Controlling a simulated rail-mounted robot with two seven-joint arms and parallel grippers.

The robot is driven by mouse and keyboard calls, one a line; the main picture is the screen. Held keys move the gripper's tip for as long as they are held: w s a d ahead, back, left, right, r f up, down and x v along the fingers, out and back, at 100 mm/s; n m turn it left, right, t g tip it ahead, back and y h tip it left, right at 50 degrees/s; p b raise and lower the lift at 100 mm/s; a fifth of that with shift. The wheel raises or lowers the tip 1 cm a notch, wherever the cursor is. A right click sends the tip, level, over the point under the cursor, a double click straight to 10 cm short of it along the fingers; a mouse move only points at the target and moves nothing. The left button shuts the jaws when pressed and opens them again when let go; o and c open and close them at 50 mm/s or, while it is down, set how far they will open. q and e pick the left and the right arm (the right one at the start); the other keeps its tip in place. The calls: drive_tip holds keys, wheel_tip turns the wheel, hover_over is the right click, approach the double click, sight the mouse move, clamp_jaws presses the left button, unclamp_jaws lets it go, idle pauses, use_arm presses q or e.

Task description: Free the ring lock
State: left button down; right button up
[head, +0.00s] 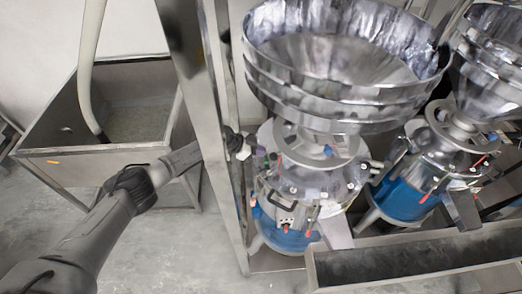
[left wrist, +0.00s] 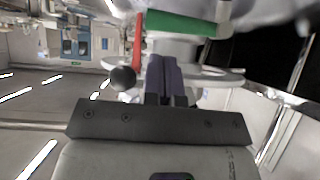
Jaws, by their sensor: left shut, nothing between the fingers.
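I cannot tell for sure which part is the ring lock. My left arm reaches past the post, and my left gripper (head: 246,150) is at the grinder's left side, small in the head view. In the left wrist view my left gripper (left wrist: 165,75) is shut and empty, its fingers pointing at a pale round metal part. A black ball knob (left wrist: 122,78) and a red lever (left wrist: 137,40) are just left of the fingers. My right gripper is out of view.
A green bar (left wrist: 180,22) crosses above the fingertips. The metal post (head: 215,120) stands close beside my arm. A wide hopper (head: 345,70) overhangs the grinder. A second grinder (head: 425,170) is at right, a trough (head: 415,262) in front, and a steel bin (head: 105,110) at left.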

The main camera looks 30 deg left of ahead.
use_arm(q)
drive_tip(key=r+v, duration=0.1)
drive_tip(key=v, duration=1)
drive_tip(key=shift+w, duration=0.25)
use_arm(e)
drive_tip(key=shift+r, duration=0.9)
use_arm(q)
drive_tip(key=shift+d, duration=0.1)
